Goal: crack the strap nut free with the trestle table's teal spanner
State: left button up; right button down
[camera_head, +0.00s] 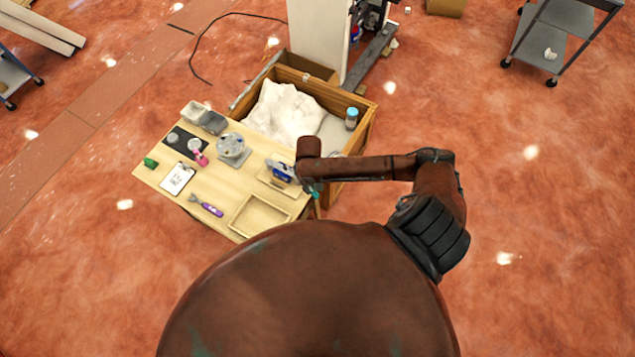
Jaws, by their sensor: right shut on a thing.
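My right arm reaches in from the right over the table (180,210). My right gripper (308,184) is at the table's right edge, small and partly hidden by my own arm. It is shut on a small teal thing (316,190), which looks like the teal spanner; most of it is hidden. Just left of the gripper, a blue and silver device (280,172) sits on a small wooden tray. I cannot make out the strap nut; it is too small or hidden. My left gripper is not in view.
The table holds a round grey fixture (231,146), a clipboard (177,178), a purple-handled tool (211,209), a green item (150,162) and an empty shallow tray (258,215). Behind stands a wooden crate (368,108) with white cloth and a blue-capped jar (352,116).

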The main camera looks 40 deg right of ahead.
pick_arm(q)
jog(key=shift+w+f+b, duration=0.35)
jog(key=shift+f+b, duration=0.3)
jog(key=shift+b, duration=0.4)
pick_arm(e)
jog(key=f, duration=0.1)
jog(key=s+d+f, duration=0.1)
jog(key=f, duration=0.2)
jog(key=shift+s+d, duration=0.25)
jog(key=shift+s, duration=0.05)
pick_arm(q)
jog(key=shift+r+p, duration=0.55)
pick_arm(e)
jog(key=shift+s, duration=0.1)
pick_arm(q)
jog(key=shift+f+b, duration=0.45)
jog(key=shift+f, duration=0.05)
pick_arm(e)
jog(key=shift+f, duration=1.25)
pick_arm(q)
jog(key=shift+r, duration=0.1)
pick_arm(e)
jog(key=shift+d, duration=0.1)
pick_arm(q)
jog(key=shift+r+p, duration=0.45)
jog(key=shift+p, duration=0.05)
pick_arm(e)
jog(key=d+n, duration=0.2)
jog(key=shift+d+n, duration=0.15)
jog(key=shift+n, duration=0.15)
